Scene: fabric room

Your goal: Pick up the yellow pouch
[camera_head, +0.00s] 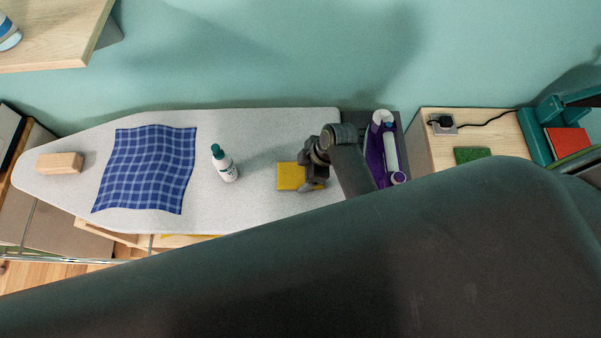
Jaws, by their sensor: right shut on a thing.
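The yellow pouch (288,177) lies at the right part of the grey ironing board (255,140). My right gripper (311,182) is over the pouch's right side and shut on it. The gripper and its wrist hide part of the pouch. I cannot tell whether the pouch is touching the board or slightly above it. My left gripper does not show.
A white bottle with a green cap (224,164) stands left of the pouch. A blue checked cloth (148,168) and a wooden block (60,163) lie further left. A purple iron (383,150) is at the board's right end. A wooden cabinet (480,135) stands beyond it.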

